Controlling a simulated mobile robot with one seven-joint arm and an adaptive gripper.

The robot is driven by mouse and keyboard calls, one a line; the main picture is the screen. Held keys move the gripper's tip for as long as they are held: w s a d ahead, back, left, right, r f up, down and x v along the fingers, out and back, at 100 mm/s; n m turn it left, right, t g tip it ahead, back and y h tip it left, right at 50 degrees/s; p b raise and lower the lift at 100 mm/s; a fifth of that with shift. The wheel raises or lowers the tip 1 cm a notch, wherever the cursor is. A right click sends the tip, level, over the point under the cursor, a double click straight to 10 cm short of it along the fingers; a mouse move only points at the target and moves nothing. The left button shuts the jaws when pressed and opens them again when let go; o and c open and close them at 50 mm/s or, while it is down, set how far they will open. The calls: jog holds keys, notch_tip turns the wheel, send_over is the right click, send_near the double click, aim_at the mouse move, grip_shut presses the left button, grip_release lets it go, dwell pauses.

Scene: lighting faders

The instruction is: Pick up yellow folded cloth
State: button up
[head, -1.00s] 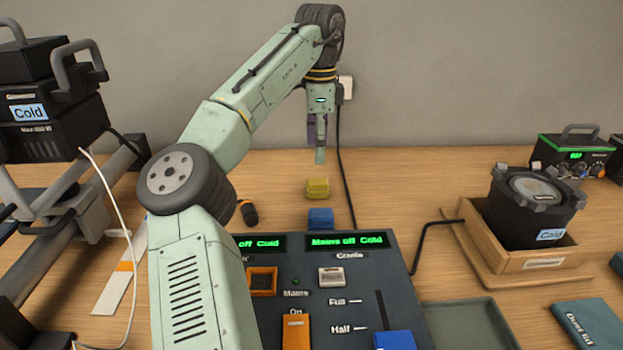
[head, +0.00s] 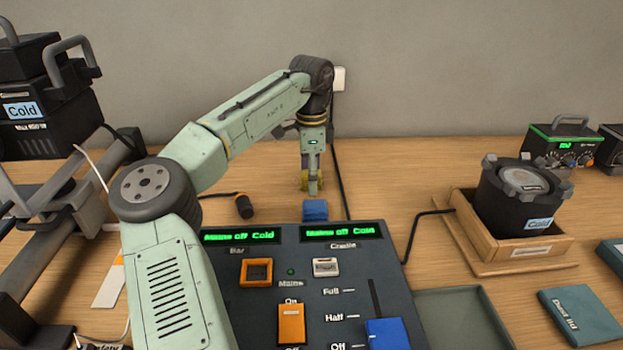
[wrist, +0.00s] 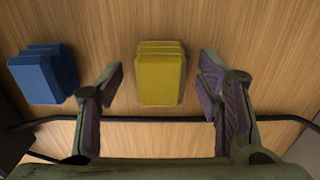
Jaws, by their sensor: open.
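The yellow folded cloth (wrist: 161,78) lies on the wooden table in the wrist view, between and just beyond my two open fingers. In the head view the yellow cloth (head: 304,184) is mostly hidden behind my gripper (head: 313,185), which points down close over it. In the wrist view my gripper (wrist: 160,90) is open and empty, with purple pads on both sides. A blue folded cloth (wrist: 43,74) lies to the left of the yellow one in the wrist view. It also shows in the head view (head: 315,210), nearer the control panel.
The control panel (head: 262,310) with faders and green displays stands in front of the cloths. A black cable (head: 341,175) runs along the table beside the gripper. A black lamp marked Cold (head: 528,203) sits in a wooden cradle at right. A black-handled tool (head: 243,206) lies left.

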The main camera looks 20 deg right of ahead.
jog(key=shift+c, duration=0.2)
jog(key=c, duration=1.1)
jog(key=shift+r, duration=0.1)
notch_tip(320, 180, up, 10)
jog(key=shift+f+b, duration=0.1)
jog(key=shift+b, duration=0.45)
